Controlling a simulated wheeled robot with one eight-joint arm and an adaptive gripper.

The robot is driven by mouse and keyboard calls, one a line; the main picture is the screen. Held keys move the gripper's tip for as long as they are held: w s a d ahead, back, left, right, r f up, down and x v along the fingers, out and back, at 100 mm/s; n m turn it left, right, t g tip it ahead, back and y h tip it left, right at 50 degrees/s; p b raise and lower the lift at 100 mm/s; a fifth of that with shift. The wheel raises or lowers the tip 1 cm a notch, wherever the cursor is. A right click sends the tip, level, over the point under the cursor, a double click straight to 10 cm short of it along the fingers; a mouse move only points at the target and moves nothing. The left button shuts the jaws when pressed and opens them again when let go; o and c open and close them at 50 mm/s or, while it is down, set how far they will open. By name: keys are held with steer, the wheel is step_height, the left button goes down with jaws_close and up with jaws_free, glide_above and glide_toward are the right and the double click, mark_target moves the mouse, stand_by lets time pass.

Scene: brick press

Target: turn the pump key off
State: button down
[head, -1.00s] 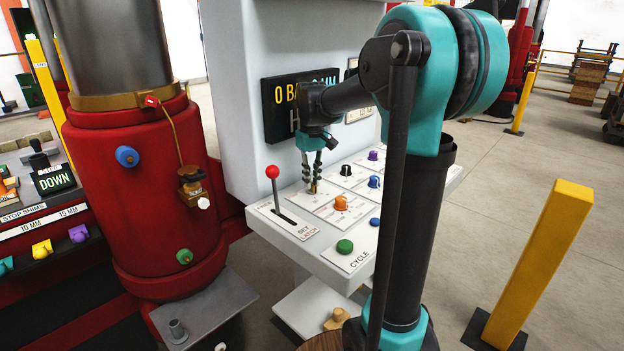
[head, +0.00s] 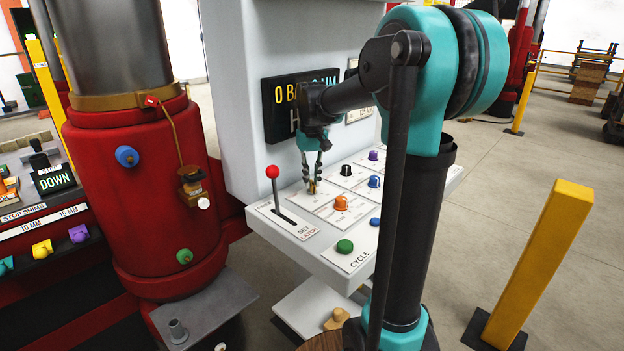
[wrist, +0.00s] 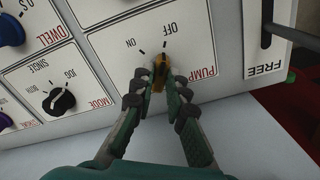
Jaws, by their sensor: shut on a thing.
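The pump key (wrist: 160,72) is a small brass-yellow key on the white panel. In the wrist view it sits below the OFF and ON marks, beside the red PUMP label (wrist: 199,72). My gripper (wrist: 160,88) is shut on it, one dark finger on each side. The key's upper end seems to point near the OFF mark, but the fingers hide part of it, so its exact angle is hard to tell. In the head view my gripper (head: 312,180) reaches down to the panel (head: 322,262), and only a bit of the key shows between the fingertips.
A red-knobbed lever (head: 273,174) stands left of my gripper. An orange knob (head: 341,202), a green CYCLE button (head: 345,246) and black MODE knob (wrist: 58,100) are close by. A red cylinder (head: 140,200) stands left, a yellow post (head: 540,260) right.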

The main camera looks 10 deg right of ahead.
mark_target(312, 182)
steer(key=c, duration=1.5)
jaws_free()
steer(key=shift+c, duration=0.2)
steer(key=shift+r, duration=0.1)
step_height(312, 182, up, 12)
